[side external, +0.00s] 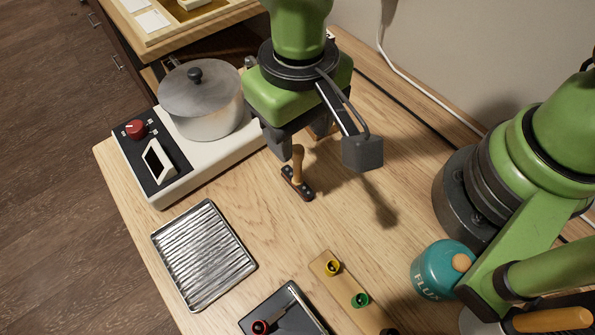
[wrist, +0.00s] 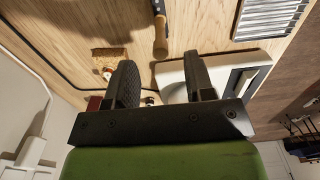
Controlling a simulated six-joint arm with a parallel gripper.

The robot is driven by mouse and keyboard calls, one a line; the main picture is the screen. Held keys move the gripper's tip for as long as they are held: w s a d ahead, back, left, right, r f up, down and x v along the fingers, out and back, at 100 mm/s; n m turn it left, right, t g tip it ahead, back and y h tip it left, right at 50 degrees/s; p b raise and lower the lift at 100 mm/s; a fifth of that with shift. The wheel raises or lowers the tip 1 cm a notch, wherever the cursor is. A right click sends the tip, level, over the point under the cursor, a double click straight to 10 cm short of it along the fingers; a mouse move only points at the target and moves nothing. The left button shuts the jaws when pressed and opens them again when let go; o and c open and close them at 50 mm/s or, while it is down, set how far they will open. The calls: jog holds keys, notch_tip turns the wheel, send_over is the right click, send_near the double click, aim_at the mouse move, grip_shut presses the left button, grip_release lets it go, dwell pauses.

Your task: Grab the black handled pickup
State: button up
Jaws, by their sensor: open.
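The pickup (side external: 296,184) is a dark bar with small pale dots on top, lying on the wooden bench below my gripper. A light wooden handle (side external: 298,163) stands up from it. In the wrist view the wooden handle (wrist: 160,42) shows at the top, beyond the fingertips and roughly in line with the gap between them; the dark bar (wrist: 158,8) is partly cut off by the frame edge. My gripper (wrist: 160,65) is open and empty, its two dark fingers apart. In the side view my gripper (side external: 300,143) hangs above and behind the handle, one finger partly hidden.
A white hot plate with a red knob (side external: 135,129) carries a lidded metal pot (side external: 200,100), close left of my gripper. A ribbed metal tray (side external: 204,254) lies at front left. A wooden strip (side external: 345,290) with coloured rings and a teal flux jar (side external: 440,270) are at front right.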

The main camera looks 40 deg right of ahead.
aim_at(297, 162)
notch_tip(297, 162, down, 7)
jog(key=shift+w+r, duration=0.1)
dwell(0.3)
grip_shut()
